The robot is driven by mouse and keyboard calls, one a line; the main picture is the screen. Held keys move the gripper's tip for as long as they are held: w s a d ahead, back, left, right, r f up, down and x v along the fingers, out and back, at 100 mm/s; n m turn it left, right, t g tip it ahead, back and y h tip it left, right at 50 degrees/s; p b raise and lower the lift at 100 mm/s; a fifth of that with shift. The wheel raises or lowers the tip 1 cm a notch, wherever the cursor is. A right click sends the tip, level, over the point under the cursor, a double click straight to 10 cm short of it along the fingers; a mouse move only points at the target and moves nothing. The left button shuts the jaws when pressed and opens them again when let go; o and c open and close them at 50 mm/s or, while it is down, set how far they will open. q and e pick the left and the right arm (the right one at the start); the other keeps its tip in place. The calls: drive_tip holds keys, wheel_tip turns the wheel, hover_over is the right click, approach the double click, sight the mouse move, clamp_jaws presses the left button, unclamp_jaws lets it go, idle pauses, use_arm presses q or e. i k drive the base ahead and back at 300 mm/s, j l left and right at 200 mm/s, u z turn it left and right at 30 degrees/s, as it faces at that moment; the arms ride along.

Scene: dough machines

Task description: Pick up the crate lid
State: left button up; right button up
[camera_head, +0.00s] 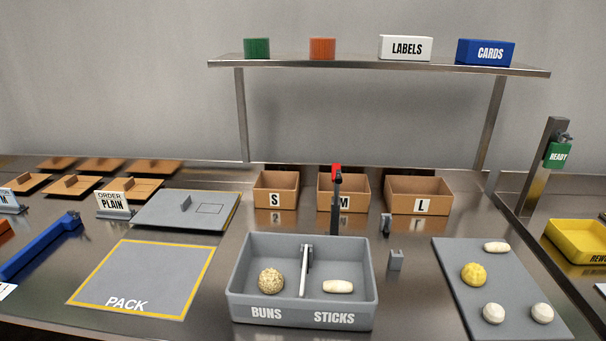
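A flat grey panel (170,211), which looks like the crate lid, lies at the left centre of the steel table. The grey crate (302,314), marked BUNS and STICKS, stands uncovered at the front centre. A speckled round bun (271,281) is in its left compartment and a pale stick (338,287) in its right. A divider (304,272) stands between them. Neither of my grippers is in view.
The PACK mat (150,277) is empty in front of the panel. An ORDER PLAIN sign (114,197) stands close to the panel's left. A dark red-topped post (336,203) rises behind the crate. A grey board (500,280) with dough pieces lies right.

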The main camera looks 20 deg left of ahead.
sight(191, 210)
drive_tip(key=u, duration=1.35)
